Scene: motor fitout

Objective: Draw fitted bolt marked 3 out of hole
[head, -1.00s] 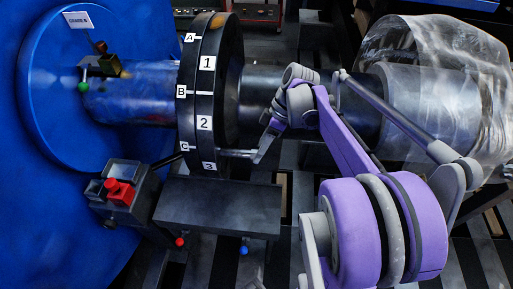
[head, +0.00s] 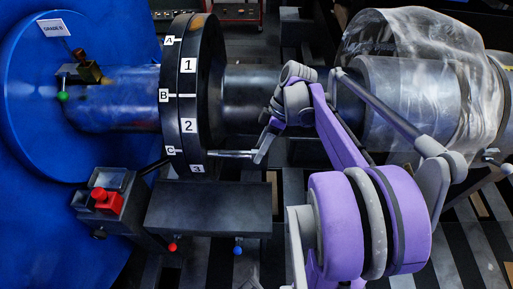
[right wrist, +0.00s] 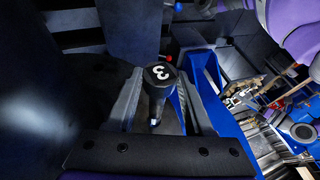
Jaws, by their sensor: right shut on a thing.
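The dark coupling flange (head: 193,95) stands upright on the shaft, with plates 1, 2, 3 and A, B, C on its rim. A bright bolt shank (head: 232,154) spans from the flange's right face, near plate 3, to my right gripper (head: 262,148). Whether its tip is still inside the hole cannot be told. In the right wrist view, the dark bolt head marked 3 (right wrist: 160,73) lies between the two fingers of my right gripper (right wrist: 160,98), which are shut on it. My left gripper is not in view.
A dark bench (head: 209,207) lies below the flange. A dark box with a red knob (head: 101,195) stands at its left. A large blue disc (head: 40,130) fills the left, and clear plastic sheeting (head: 420,60) wraps the shaft at the right.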

